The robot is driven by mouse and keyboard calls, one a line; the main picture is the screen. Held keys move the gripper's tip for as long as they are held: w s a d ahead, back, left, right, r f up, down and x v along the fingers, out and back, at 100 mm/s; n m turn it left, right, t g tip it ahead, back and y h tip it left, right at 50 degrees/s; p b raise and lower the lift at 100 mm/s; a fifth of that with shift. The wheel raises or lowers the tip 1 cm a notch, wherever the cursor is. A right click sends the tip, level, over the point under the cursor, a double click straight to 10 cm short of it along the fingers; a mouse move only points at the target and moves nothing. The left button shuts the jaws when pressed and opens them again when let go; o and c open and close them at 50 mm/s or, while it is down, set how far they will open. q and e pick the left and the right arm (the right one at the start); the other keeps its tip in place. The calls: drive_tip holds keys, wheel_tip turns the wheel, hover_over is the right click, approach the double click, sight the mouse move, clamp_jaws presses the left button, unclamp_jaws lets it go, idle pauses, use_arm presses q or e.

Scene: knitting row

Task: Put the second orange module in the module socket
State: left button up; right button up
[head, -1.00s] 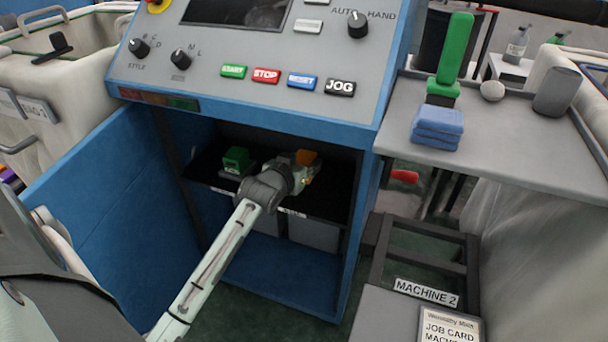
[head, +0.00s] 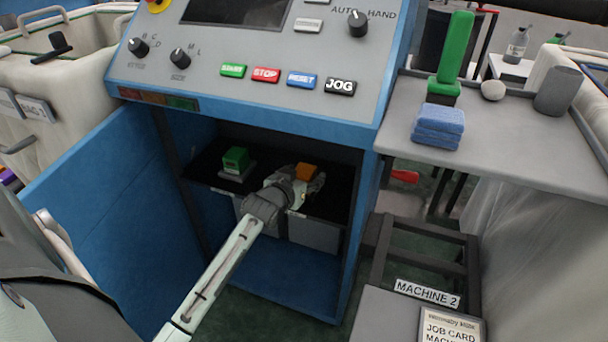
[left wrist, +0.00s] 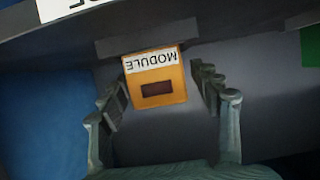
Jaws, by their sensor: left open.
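An orange module (head: 306,172) is inside the dark cabinet, on the right part of its shelf. In the left wrist view, the orange module (left wrist: 155,78), with an upside-down MODULE label, lies between my left fingers. Both fingers are apart from it, with gaps showing. My left gripper (head: 308,184) is open around it. A grey strip (left wrist: 112,47) shows behind the module; I cannot tell whether the module is seated in a socket. A green module (head: 236,158) stands on a grey base further left on the shelf. My right gripper is out of view.
The blue cabinet door (head: 95,200) stands open at the left. The control panel (head: 240,55) overhangs the opening. Grey bins (head: 313,233) sit below the shelf edge. A side table (head: 500,150) at the right holds a folded blue cloth (head: 438,124).

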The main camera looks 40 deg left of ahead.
use_arm(q)
drive_tip(key=shift+r, duration=0.1)
drive_tip(key=shift+s+r, duration=0.15)
drive_tip(key=shift+s, duration=0.1)
drive_tip(key=v, duration=1.1)
drive_tip(key=s+d+f+m+g, duration=0.1)
drive_tip(key=s+d+f+g, duration=0.1)
drive_tip(key=s+f, duration=0.4)
drive_tip(key=s+d+f+m+g+h, duration=0.1)
drive_tip(key=s+d+f+g, duration=0.2)
drive_tip(key=f, duration=0.9)
drive_tip(key=s+d+f+m+g, duration=0.2)
drive_tip(key=s+f+g, duration=0.3)
drive_tip(key=s+f, duration=0.4)
drive_tip(key=shift+d+h+p, duration=0.4)
drive_tip(key=shift+d, duration=0.25)
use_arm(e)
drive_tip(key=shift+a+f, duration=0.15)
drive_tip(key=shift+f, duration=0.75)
